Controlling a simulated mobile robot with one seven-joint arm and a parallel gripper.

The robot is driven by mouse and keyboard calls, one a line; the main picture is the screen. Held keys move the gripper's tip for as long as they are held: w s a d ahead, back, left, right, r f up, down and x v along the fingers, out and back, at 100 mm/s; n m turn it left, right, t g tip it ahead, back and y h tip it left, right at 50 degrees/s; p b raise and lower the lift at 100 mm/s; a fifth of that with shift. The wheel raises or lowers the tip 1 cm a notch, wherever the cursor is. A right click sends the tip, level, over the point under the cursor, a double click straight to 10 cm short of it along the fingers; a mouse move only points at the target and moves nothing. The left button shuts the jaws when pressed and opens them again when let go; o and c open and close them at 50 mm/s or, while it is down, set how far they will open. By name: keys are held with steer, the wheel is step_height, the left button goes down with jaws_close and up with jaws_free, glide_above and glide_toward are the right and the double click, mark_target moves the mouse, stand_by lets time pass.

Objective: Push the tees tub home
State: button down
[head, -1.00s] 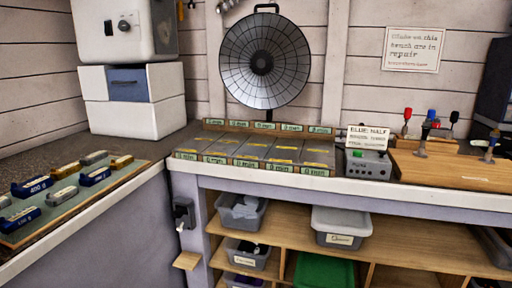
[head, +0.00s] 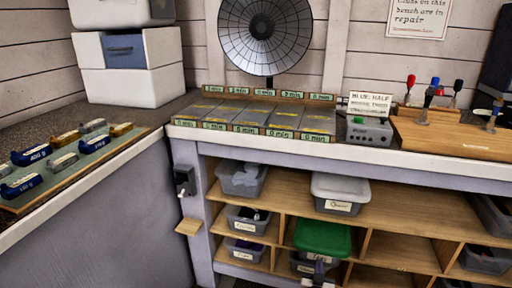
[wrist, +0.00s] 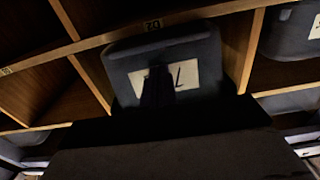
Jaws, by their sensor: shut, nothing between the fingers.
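A dark grey tub (wrist: 200,62) with a pale label sits in a shelf compartment in the wrist view. My gripper (wrist: 158,74) is shut and empty in front of it, covering the middle of the label, so I cannot read the tub's name. The view is too dark to tell whether the fingers touch the tub. In the head view my gripper is not clearly seen. Labelled tubs stand on the shelves there, but their small lettering does not let me tell which holds tees.
A white-lidded tub (head: 340,188) and a green-lidded tub (head: 322,238) stand on the shelves (head: 400,252). Open tubs (head: 243,180) stand at the left. Wooden dividers flank the tub in the wrist view. Another tub (wrist: 290,38) is at its right.

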steer(key=shift+b+x, duration=2.1)
steer(key=shift+x, duration=1.85)
steer(key=shift+p+v, duration=0.95)
steer(key=shift+v, duration=0.15)
steer(key=p+v, duration=0.4)
steer(key=v, duration=0.4)
steer(key=shift+w, duration=0.1)
